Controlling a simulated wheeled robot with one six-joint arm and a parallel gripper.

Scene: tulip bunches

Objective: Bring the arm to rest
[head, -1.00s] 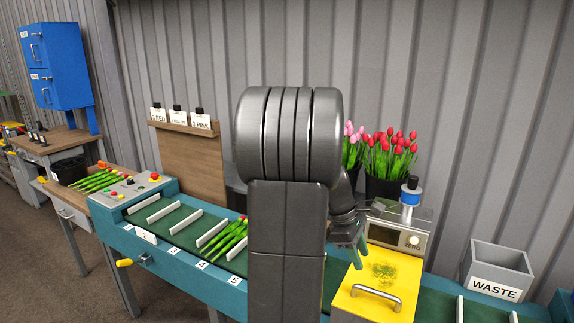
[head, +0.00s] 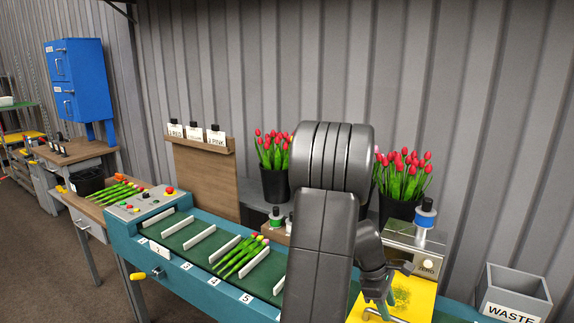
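My arm (head: 325,215) rises in the middle of the head view and hides part of the bench behind it. My gripper (head: 388,289) points down at the arm's right side, over or in front of the yellow panel (head: 412,300). It is small and partly hidden by the wrist. I cannot tell whether its fingers are open or shut, and I see no stems in it.
A teal conveyor (head: 190,262) with white dividers carries a tulip bunch (head: 242,256). Tulip buckets (head: 275,185) stand behind, one each side of the arm. A device with a blue-collared knob (head: 425,213) and a grey WASTE bin (head: 512,292) are at the right.

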